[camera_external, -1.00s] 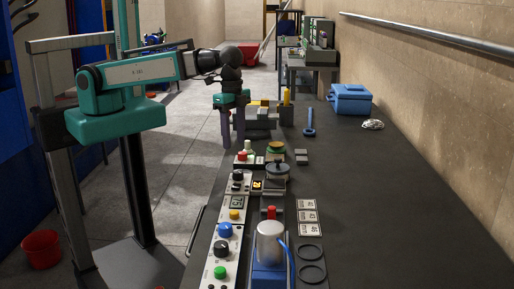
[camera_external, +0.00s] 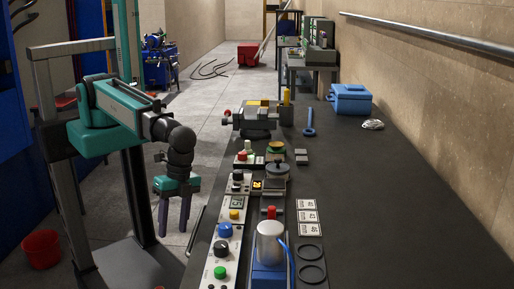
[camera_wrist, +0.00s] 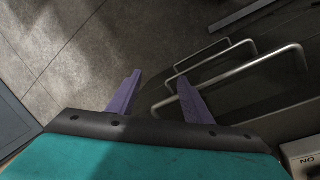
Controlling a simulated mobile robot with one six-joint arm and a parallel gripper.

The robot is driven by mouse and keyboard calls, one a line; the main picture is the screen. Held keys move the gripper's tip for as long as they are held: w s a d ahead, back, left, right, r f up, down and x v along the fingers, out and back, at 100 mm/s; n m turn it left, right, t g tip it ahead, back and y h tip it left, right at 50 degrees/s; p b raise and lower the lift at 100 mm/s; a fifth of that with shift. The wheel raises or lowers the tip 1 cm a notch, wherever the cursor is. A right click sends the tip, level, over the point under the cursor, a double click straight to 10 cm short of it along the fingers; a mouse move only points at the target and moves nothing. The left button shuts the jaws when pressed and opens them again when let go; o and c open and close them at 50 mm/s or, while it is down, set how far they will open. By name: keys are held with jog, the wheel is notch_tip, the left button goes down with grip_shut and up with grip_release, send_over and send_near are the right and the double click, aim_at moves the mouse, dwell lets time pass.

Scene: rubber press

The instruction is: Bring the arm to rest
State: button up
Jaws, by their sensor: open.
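My gripper (camera_external: 174,228) hangs to the left of the bench, pointing down, its two purple fingers apart and nothing between them. In the wrist view, the open fingers (camera_wrist: 158,90) show above the grey floor and the metal handles (camera_wrist: 240,65) at the bench's side. My arm reaches from the post on the left and bends down at the wrist. The gripper touches nothing that I can see.
The dark bench (camera_external: 370,200) carries a row of control boxes with coloured buttons (camera_external: 225,230), a clear-topped blue device (camera_external: 270,245), a vice-like machine (camera_external: 255,118) and a blue toolbox (camera_external: 350,99). A red bucket (camera_external: 41,249) stands on the floor at left.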

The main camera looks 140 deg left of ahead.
jog(key=s+a+f+g+y+b, duration=0.1)
jog(key=s+f+g, duration=0.4)
jog(key=s+f, duration=2.5)
notch_tip(320, 180, down, 2)
jog(key=shift+a+f+m+y+b, duration=0.15)
jog(key=shift+a+m+y+b, duration=0.25)
jog(key=shift+a+y, duration=0.55)
jog(key=shift+a, duration=0.1)
